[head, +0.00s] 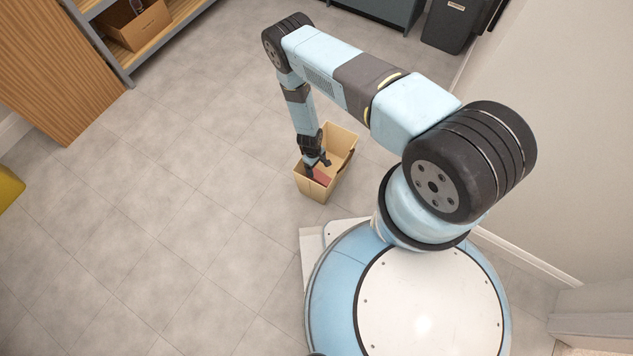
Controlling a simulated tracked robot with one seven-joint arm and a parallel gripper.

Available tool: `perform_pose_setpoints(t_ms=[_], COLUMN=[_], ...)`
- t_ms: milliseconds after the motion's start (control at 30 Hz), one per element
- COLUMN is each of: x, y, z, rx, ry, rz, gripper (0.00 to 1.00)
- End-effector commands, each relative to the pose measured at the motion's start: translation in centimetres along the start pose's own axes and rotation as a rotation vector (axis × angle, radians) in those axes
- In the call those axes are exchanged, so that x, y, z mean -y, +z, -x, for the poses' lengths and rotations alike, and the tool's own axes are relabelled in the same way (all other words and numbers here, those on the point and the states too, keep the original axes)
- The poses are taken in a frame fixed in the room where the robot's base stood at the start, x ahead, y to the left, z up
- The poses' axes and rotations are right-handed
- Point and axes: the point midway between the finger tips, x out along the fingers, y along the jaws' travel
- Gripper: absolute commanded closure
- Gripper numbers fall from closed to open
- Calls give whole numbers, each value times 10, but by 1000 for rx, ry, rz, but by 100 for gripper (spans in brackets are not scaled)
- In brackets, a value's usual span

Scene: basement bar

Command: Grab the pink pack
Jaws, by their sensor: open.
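A reddish-pink pack (321,177) lies inside an open tan box (318,191) on the floor, just in front of my base. Only part of the pack shows; the box wall and my gripper hide the rest. My gripper (319,168) points down into the box, open, with its dark fingers close above or beside the pack. I cannot tell whether a finger touches the pack.
The box walls stand close around my gripper. A shelf with a cardboard box (137,24) is at the upper left, beside a wooden panel (58,65). A dark bin (449,25) stands at the upper right, near the wall.

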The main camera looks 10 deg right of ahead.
Motion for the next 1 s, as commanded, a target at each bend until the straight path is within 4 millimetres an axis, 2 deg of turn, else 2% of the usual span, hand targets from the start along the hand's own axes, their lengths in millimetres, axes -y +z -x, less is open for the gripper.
perform_pose_setpoints(t_ms=[200, 467, 800, 1000], x=[1, 1, 1, 0], y=[0, 0, 2, 2], z=[-24, -35, -73, -80], rx=[0, 0, 0, 0], ry=[-1, 0, 0, 0], rz=[0, 2, 2, 1], gripper=[17, 17, 17, 17])
